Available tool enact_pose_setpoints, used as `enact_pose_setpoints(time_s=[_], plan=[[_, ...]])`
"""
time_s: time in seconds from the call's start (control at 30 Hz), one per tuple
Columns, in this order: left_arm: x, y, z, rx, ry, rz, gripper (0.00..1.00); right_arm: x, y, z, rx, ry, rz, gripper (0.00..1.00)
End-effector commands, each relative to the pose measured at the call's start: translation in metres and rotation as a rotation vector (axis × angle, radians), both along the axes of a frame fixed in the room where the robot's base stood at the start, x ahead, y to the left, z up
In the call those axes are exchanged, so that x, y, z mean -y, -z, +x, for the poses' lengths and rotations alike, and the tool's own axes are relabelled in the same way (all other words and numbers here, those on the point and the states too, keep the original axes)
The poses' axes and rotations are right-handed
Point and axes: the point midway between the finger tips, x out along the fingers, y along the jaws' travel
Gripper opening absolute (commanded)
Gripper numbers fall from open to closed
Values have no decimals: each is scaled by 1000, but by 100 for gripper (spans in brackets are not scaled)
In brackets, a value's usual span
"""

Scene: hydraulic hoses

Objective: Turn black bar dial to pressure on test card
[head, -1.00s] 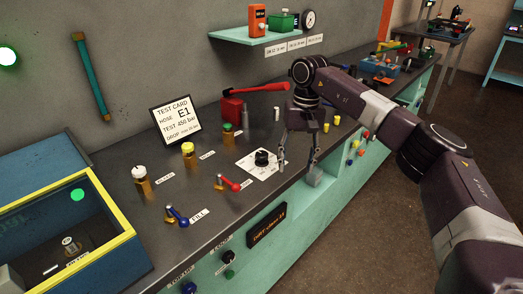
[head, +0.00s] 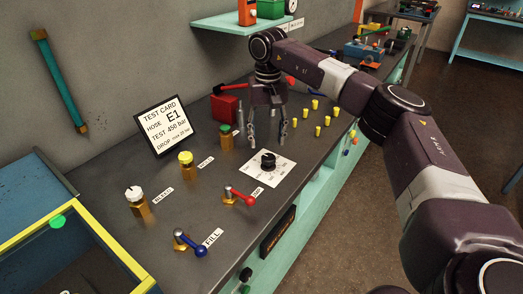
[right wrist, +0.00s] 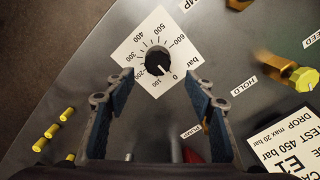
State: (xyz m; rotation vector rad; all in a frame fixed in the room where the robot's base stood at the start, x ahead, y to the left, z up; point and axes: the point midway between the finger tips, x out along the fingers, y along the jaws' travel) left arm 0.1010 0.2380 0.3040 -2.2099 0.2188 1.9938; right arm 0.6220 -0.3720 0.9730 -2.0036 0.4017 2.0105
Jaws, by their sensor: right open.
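The black bar dial (head: 268,160) stands on a white scale plate (head: 254,174) on the dark bench top. In the right wrist view the black dial (right wrist: 158,62) sits inside a scale running from 0 to 600 bar; I cannot read its pointer surely. The test card (head: 168,125) reads hose E1, test 450 bar, drop max 20 bar. My right gripper (head: 263,138) is open and empty, pointing down beside the dial on its far side. In the right wrist view its fingers (right wrist: 160,84) are spread, with the dial beyond the gap between their tips, apart from them. My left gripper is not in view.
A red-handled valve (head: 239,196) and a blue-handled valve (head: 187,243) stand nearer than the dial. Yellow-capped (head: 186,163), white-capped (head: 136,199) and green-capped (head: 226,136) fittings stand to the left.

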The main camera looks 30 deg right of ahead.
Motion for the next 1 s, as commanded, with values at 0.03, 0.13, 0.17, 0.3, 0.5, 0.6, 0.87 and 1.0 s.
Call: enact_pose_setpoints(time_s=[0.03,0.13,0.17,0.3,0.5,0.6,0.87,1.0], plan=[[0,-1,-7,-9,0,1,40,1,9,-1,-4,1,0,50],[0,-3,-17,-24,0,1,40,1,26,-2,-4,1,0,50],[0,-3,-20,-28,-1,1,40,1,30,-2,-4,1,-1,50],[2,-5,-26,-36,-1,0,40,1,49,-1,-2,1,0,50],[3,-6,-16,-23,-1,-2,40,1,60,-1,0,0,-1,50],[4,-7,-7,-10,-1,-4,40,1,61,-1,1,0,-1,50],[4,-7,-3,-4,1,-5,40,1,60,-1,0,0,-1,34],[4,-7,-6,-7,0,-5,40,1,60,-1,0,0,-1,19]])
